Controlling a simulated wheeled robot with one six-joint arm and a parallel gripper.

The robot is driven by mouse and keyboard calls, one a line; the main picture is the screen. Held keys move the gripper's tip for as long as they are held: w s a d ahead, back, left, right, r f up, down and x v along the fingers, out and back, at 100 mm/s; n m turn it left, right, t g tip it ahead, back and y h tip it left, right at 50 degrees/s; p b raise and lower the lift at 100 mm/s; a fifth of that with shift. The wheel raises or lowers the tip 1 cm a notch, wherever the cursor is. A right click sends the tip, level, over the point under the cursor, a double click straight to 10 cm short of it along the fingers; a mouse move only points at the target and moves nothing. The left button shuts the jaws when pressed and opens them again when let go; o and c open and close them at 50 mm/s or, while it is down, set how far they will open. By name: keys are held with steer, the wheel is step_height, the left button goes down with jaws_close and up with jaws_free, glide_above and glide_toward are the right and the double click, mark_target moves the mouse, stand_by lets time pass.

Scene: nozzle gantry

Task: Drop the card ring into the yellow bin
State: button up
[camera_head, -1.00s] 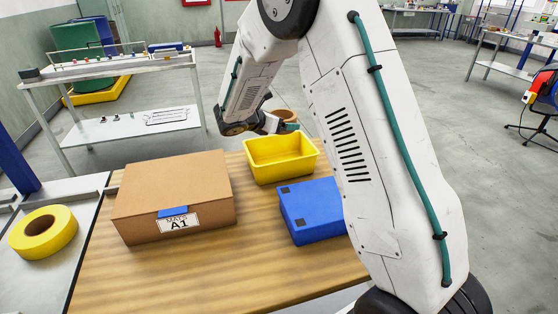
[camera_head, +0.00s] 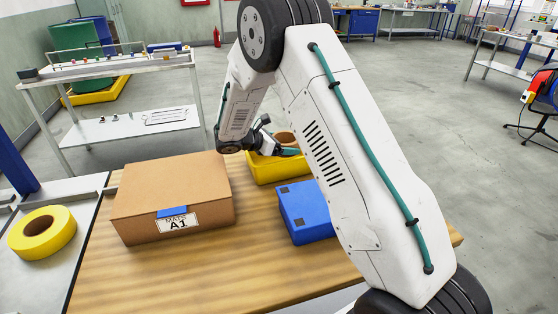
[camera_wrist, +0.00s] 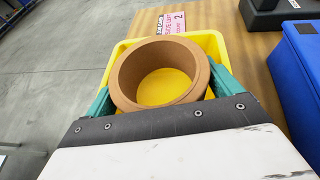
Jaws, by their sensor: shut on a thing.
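The brown card ring (camera_head: 285,137) is held by my gripper (camera_head: 283,150) at the back of the yellow bin (camera_head: 272,174). In the wrist view, the card ring (camera_wrist: 197,65) sits between the teal fingers of my gripper (camera_wrist: 163,82), one on each side. The yellow bin (camera_wrist: 216,42) surrounds the ring in that view, and its yellow floor shows through the ring's hole. The ring looks over the bin opening; I cannot tell how far it is above the floor. My arm hides part of the bin in the head view.
A cardboard box (camera_head: 170,195) labelled A1 stands left of the bin on the wooden table (camera_head: 220,265). A blue box (camera_head: 303,212) stands close in front of the bin. A yellow tape roll (camera_head: 42,233) lies on the grey surface at left.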

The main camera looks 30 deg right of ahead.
steer(key=o, duration=0.7)
steer(key=shift+a, duration=0.1)
steer(key=v, duration=0.7)
steer(key=shift+a, duration=0.3)
steer(key=shift+r, duration=0.15)
